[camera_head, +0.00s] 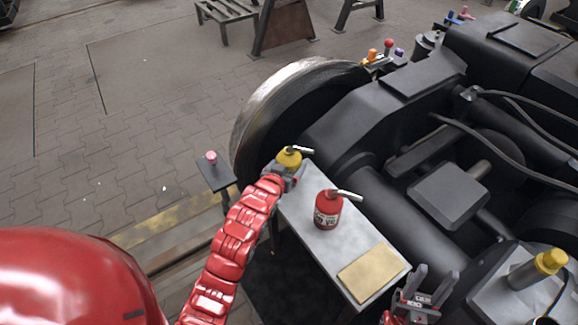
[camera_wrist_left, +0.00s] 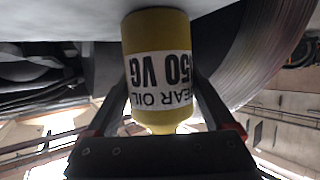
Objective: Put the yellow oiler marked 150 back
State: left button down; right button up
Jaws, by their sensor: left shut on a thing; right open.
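The yellow oiler (camera_head: 289,157) with a metal spout stands at the far left end of a narrow grey table (camera_head: 302,213). My left gripper (camera_head: 290,170) is shut around its body. In the left wrist view the yellow oiler (camera_wrist_left: 155,40) appears upside down, its label reading "GEAR OIL" and "150 VG" in part, between the two fingers of my left gripper (camera_wrist_left: 162,115). Whether its base touches the table is hidden. A red oiler (camera_head: 327,210) stands upright nearer on the same table. My right gripper (camera_head: 422,284) is open and empty at the table's near right end.
A tan pad (camera_head: 372,272) lies on the near end of the table. The dark bogie with its large wheel (camera_head: 285,95) stands close behind and right. A small post with a pink knob (camera_head: 211,158) stands left of the table. A yellow-capped cylinder (camera_head: 549,262) is at the right.

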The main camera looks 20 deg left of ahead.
pick_arm(q)
grip_release()
